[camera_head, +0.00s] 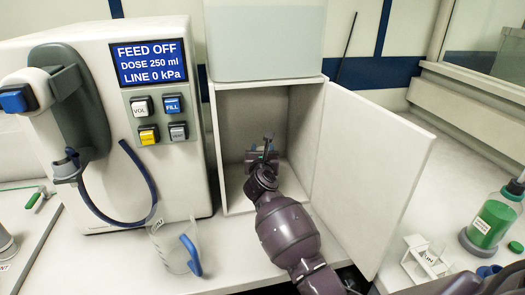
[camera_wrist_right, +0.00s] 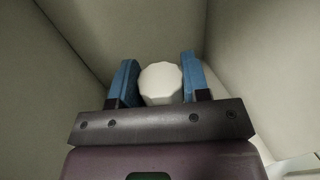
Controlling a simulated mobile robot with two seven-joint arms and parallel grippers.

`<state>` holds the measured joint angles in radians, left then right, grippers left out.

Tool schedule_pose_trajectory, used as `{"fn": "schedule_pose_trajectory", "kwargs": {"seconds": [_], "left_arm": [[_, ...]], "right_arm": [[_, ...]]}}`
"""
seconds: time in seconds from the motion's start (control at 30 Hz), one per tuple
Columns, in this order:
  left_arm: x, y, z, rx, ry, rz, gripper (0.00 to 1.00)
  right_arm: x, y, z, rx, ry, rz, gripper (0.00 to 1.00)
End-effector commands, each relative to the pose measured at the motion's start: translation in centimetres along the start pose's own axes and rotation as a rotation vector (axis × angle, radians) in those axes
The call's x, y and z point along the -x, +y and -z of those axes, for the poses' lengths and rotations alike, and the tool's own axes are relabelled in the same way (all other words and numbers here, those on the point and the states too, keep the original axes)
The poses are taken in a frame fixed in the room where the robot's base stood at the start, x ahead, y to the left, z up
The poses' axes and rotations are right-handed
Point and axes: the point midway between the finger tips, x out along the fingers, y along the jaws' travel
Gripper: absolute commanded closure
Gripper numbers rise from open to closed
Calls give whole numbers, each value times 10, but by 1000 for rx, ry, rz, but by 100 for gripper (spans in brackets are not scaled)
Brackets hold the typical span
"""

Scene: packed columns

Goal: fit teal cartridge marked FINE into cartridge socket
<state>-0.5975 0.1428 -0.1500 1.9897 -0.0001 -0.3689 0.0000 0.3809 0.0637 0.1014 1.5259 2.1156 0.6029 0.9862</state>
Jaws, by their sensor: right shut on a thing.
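My right gripper (camera_head: 264,150) reaches into an open white cabinet (camera_head: 222,160). In the wrist view its blue fingers (camera_wrist_right: 160,82) are shut on a white round thing (camera_wrist_right: 160,84), seen end-on between them. No teal colour or FINE mark shows on it, so I cannot tell whether it is the cartridge. The head view shows only a small dark and grey shape at the fingers. I cannot make out the cartridge socket; my arm hides part of the cabinet's inside. My left gripper is not in view.
The cabinet door (camera_head: 370,165) stands open on the right, close to my arm. A dosing machine (camera_head: 150,190) with a hose stands left. A clear jug (camera_head: 172,245) with a blue handle stands in front. A green bottle (camera_head: 495,220) and a white rack (camera_head: 425,260) are at right.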

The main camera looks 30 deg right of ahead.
Motion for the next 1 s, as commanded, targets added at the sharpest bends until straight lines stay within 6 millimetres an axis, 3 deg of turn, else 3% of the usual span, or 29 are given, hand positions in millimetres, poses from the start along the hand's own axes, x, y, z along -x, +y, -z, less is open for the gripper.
{"fn": "schedule_pose_trajectory", "kwargs": {"seconds": [0.13,0.17,0.33,0.67,0.83,1.0], "left_arm": [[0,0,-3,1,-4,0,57],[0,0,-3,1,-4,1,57],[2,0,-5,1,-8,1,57],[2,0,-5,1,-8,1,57],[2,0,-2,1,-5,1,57],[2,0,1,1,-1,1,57]], "right_arm": [[0,0,3,0,1,0,100],[0,0,3,0,1,0,53],[0,0,3,0,1,0,27],[3,0,4,-1,3,0,27],[22,0,4,-1,4,0,27],[53,0,4,-2,3,0,27]]}}
